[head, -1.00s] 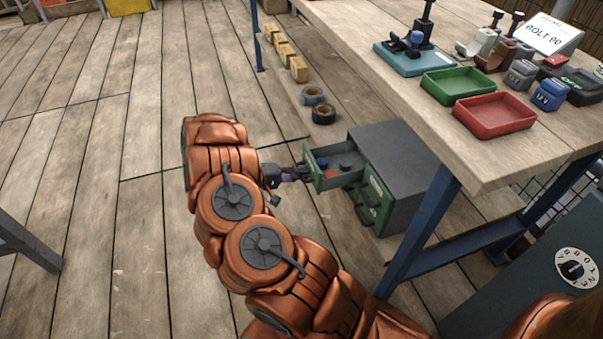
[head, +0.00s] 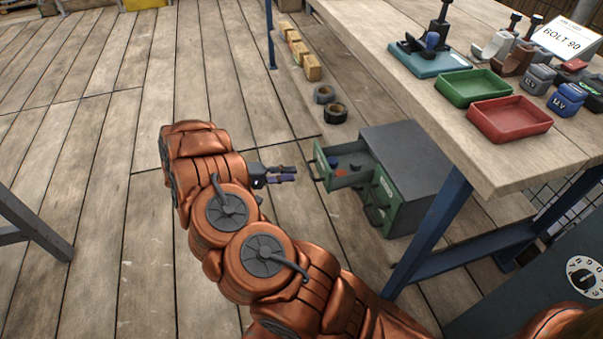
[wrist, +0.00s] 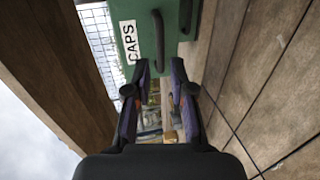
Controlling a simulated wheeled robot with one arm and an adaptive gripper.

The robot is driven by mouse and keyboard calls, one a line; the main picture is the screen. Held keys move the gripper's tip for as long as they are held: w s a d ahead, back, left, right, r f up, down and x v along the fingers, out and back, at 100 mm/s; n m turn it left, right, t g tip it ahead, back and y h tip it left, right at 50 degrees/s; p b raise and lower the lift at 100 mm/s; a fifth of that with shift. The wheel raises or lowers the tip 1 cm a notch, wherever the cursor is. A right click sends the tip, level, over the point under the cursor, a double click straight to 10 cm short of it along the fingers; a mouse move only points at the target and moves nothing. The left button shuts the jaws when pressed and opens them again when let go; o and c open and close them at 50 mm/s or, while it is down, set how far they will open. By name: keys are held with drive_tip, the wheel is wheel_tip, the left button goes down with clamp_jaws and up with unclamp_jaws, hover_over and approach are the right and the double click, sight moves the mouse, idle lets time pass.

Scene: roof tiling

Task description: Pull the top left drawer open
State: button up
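Small items between the fingers are unclear.
The workbench (head: 480,165) with its blue legs stands right of the cabinet, holding a green tray (head: 473,87) and a red tray (head: 509,119).

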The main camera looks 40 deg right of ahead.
drive_tip(key=shift+v, duration=2.05)
